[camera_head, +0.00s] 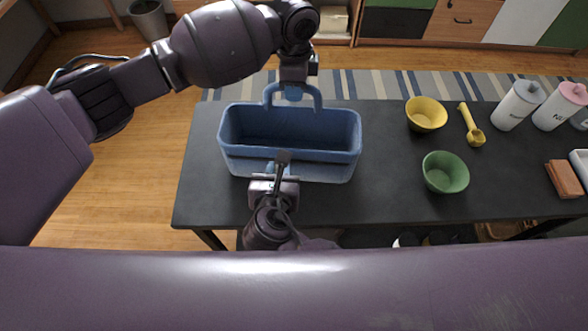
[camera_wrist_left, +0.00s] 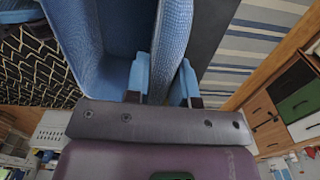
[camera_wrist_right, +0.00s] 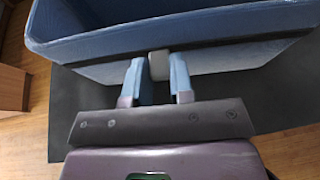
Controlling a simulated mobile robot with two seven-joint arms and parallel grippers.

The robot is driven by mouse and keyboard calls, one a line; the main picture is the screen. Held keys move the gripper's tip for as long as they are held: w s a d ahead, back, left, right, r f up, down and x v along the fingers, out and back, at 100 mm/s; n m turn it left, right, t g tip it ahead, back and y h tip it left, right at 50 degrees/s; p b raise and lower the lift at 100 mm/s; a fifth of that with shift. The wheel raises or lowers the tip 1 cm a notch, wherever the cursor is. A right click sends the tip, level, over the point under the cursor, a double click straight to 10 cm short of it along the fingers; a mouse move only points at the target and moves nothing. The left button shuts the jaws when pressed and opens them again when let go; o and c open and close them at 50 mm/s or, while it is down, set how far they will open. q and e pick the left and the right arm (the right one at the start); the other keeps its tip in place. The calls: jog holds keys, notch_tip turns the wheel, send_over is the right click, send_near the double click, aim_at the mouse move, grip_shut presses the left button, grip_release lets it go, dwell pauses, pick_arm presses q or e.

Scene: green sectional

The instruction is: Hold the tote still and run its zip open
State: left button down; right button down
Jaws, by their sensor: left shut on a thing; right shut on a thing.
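The blue tote (camera_head: 340,170) stands upright on the black table, its top open and its inside empty. A dark zip line (camera_wrist_right: 240,43) runs across its near side below the rim. My right gripper (camera_head: 283,158) is at the middle of that side, shut on the pale grey zip pull (camera_wrist_right: 159,65). My left gripper (camera_head: 293,93) is at the tote's far side by the far handle (camera_head: 317,97). It is shut on the far wall (camera_wrist_left: 172,45), one finger inside and one outside. How far the zip is parted is hard to tell.
Right of the tote on the table (camera_head: 390,180) are a yellow bowl (camera_head: 426,115), a green bowl (camera_head: 445,173) and a yellow scoop (camera_head: 472,128). White canisters (camera_head: 518,106) and a brown block (camera_head: 563,178) are at the right end. Table between tote and bowls is clear.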

jog(key=c, duration=1)
grip_release()
jog(key=shift+o, duration=0.2)
notch_tip(320, 180, up, 10)
jog(key=shift+c, duration=0.5)
